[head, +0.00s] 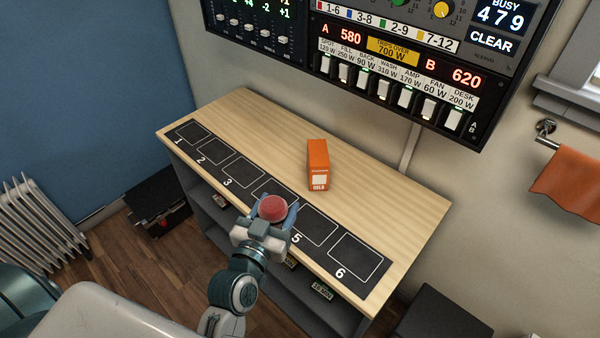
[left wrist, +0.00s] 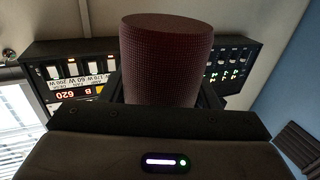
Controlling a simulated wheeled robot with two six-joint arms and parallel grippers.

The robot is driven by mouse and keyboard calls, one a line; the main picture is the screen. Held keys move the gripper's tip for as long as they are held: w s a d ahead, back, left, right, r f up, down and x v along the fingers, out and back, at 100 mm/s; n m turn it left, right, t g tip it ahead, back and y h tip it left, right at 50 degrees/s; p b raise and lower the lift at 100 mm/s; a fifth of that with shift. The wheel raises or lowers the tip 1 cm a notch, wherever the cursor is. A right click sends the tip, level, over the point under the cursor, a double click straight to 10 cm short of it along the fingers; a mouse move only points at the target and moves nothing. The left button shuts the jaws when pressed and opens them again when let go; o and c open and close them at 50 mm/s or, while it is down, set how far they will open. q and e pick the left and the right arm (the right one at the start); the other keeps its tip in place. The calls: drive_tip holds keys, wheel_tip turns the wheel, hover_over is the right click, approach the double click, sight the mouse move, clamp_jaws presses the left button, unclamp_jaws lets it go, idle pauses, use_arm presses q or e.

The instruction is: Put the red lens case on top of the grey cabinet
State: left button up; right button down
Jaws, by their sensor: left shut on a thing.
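The red lens case (head: 273,208) is a round, red cylinder. My left gripper (head: 267,214) is shut on it and holds it upright, over the front edge of the wooden-topped counter around slot 4. In the left wrist view the dark red, textured lens case (left wrist: 166,60) stands between the fingers. A dark grey, flat-topped cabinet (head: 440,312) shows partly at the lower right, beyond the counter's right end. Its visible top looks bare, and its lower part is cut off by the frame. My right gripper is not in view.
The wooden counter (head: 390,205) has a grey body with open shelves and a black mat (head: 318,258) with numbered slots. An orange box (head: 318,165) stands on the wood. A switch panel (head: 385,75) hangs above. An orange towel (head: 570,187) hangs at right; a radiator (head: 40,225) stands at left.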

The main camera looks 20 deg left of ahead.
use_arm(q)
drive_tip(key=w+d+r+m+g+h, duration=0.3)
drive_tip(key=w+d+m+g+h, duration=0.1)
drive_tip(key=d+m+g+h, duration=0.3)
drive_tip(key=w+d+r+m+g+h, duration=0.3)
drive_tip(key=w+d+m+g+h, duration=0.1)
drive_tip(key=d+m+g+h, duration=0.4)
drive_tip(key=m+g+h, duration=0.2)
drive_tip(key=shift+w+h, duration=0.2)
drive_tip(key=shift+h, duration=0.1)
drive_tip(key=a+f+n+t+y, duration=0.4)
drive_tip(key=f+n+t+y, duration=0.2)
drive_tip(key=f+n+t, duration=0.5)
drive_tip(key=s+a+r+n+t+y, duration=0.1)
drive_tip(key=s+a+n+t+y, duration=0.1)
drive_tip(key=a+y, duration=0.1)
drive_tip(key=s+a+r+n+t+y, duration=0.1)
drive_tip(key=s+a+r+t+y, duration=0.1)
drive_tip(key=s+a+y, duration=0.1)
drive_tip(key=s+a+r+n+t+y, duration=0.1)
drive_tip(key=s+a+n+t+y, duration=0.1)
drive_tip(key=a+y, duration=0.2)
drive_tip(key=shift+s+a+r+n+y, duration=0.2)
drive_tip(key=shift+s+n+y, duration=0.1)
drive_tip(key=shift+y, duration=0.4)
drive_tip(key=shift+s+a+r+y, duration=0.3)
drive_tip(key=shift+s+a, duration=0.05)
drive_tip(key=shift+s, duration=0.1)
